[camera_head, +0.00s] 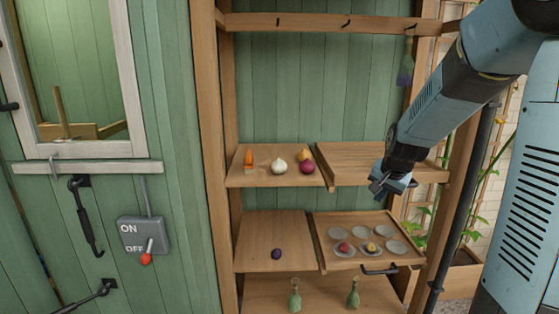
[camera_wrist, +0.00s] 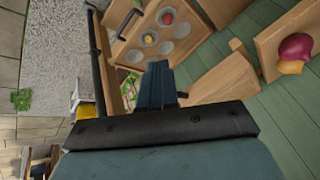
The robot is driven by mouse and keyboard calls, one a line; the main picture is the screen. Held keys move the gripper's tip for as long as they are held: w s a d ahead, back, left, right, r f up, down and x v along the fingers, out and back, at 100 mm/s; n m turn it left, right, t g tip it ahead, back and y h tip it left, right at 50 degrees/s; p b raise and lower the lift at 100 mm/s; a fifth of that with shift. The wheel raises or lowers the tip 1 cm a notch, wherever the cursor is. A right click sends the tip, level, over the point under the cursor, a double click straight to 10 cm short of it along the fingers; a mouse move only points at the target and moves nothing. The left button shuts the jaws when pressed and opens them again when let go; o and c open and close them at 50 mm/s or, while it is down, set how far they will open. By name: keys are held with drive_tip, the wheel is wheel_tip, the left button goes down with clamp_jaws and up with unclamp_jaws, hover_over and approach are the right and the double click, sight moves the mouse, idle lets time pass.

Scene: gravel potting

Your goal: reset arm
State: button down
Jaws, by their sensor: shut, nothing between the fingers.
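My gripper (camera_head: 377,190) is on the right side of the shelf unit in the head view, in front of the middle shelf's right part. It is shut and empty. In the wrist view my gripper (camera_wrist: 156,72) shows as dark closed fingers, with the shelves beyond and below it. My blue arm reaches in from the upper right.
A wooden shelf unit (camera_head: 208,120) holds an onion (camera_head: 279,167), a red-purple round vegetable (camera_head: 307,167) and an orange item (camera_head: 249,159). A tray (camera_head: 318,228) with several round dishes sits lower right. Bottles (camera_head: 295,296) stand below. A switch box (camera_head: 143,235) is at left.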

drive_tip(key=s+a+r+n, duration=0.1)
drive_tip(key=s+r+n, duration=0.1)
drive_tip(key=s, duration=0.7)
drive_tip(key=s+a+r+n, duration=0.2)
drive_tip(key=s+r, duration=0.3)
drive_tip(key=s, duration=0.4)
drive_tip(key=s+a+r+n, duration=0.2)
drive_tip(key=s+r+n, duration=0.1)
drive_tip(key=s, duration=0.6)
drive_tip(key=shift+s+r, duration=0.3)
drive_tip(key=shift+s, duration=0.1)
